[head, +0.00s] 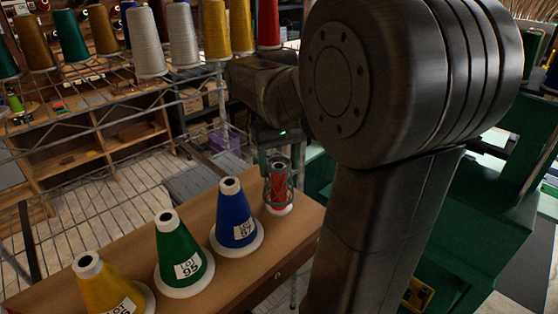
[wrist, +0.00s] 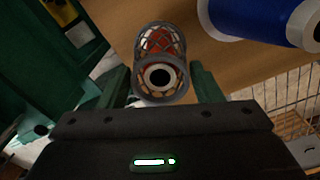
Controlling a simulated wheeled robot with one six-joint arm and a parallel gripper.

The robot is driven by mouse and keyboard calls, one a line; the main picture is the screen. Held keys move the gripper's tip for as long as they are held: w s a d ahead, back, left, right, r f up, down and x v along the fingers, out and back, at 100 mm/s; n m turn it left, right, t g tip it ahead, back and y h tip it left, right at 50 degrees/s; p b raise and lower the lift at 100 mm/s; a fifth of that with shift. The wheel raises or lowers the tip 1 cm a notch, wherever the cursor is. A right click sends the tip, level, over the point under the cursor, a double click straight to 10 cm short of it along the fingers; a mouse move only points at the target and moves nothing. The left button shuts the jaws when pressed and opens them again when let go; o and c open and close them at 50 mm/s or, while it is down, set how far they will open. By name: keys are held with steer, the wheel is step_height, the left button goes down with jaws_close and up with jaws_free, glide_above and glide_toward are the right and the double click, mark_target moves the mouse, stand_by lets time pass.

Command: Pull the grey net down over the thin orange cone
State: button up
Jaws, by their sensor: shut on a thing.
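The thin orange cone (head: 279,172) stands upright at the right end of the wooden bench, and looks red-orange. The grey net (head: 268,193) is around it, with its lower end close to the cone's white foot. In the wrist view, the net's near ring (wrist: 163,98) surrounds the cone's top (wrist: 147,77) with its dark hole, and orange shows through the mesh. My gripper (wrist: 162,84) has its green fingers on both sides of this ring, shut on the net. In the head view my gripper (head: 279,158) is at the cone's top, partly hidden by my arm.
A blue cone (head: 237,228), a green cone (head: 183,260) and a yellow cone (head: 108,296) stand in a row on the bench (head: 262,262), left of the orange cone. A wire rack (head: 110,90) with large spools is behind. Green machinery (head: 445,225) stands at the right.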

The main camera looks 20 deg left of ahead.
steer(key=shift+f+b, duration=0.55)
steer(key=shift+f, duration=0.5)
steer(key=o, duration=0.7)
steer(key=shift+r, duration=0.1)
steer(key=shift+o, duration=0.2)
step_height(320, 180, up, 14)
steer(key=shift+f, duration=0.2)
step_height(320, 180, down, 13)
steer(key=shift+r+p, duration=0.1)
steer(key=shift+p, duration=0.2)
steer(key=shift+f, duration=0.2)
